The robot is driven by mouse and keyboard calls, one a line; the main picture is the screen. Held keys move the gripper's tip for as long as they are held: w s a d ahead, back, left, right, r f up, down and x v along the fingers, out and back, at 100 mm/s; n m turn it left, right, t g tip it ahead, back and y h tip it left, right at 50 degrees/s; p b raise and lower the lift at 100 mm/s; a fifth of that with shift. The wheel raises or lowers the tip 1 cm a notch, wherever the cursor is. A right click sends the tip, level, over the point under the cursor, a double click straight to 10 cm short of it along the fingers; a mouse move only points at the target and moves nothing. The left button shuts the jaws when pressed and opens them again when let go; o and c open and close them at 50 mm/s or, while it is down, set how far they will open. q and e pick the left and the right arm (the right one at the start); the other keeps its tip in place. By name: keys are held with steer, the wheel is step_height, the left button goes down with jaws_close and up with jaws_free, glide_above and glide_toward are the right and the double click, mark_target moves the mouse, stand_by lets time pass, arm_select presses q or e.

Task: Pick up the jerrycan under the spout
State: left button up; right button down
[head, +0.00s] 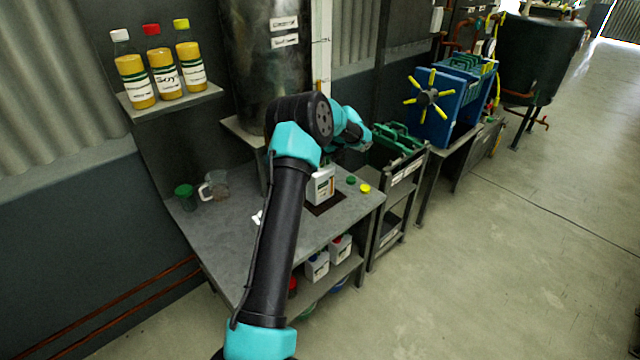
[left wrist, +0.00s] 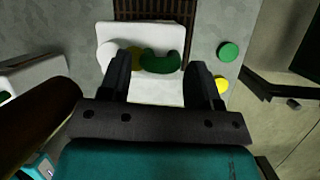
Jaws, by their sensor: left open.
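The white jerrycan (head: 320,186) stands on a dark grate on the grey bench, below the large metal tank. In the left wrist view the jerrycan (left wrist: 155,92) lies under my fingers, with a dark green part and a yellow part on its top. My left gripper (left wrist: 158,62) is open, its two dark fingers spread over the jerrycan's top on either side of the green part. I cannot tell whether they touch it. In the head view my own arm mostly hides this gripper. The spout cannot be made out clearly. My right gripper is not in view.
A green cap (head: 351,180) and a yellow cap (head: 365,188) lie right of the jerrycan. A glass jug (head: 215,185) and a green-lidded jar (head: 185,196) stand at the bench's left. A dark brown cylinder (left wrist: 38,115) is close by in the left wrist view.

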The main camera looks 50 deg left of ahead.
arm_select(q)
steer(key=shift+c, duration=0.3)
jaws_close()
steer(key=shift+r, duration=0.1)
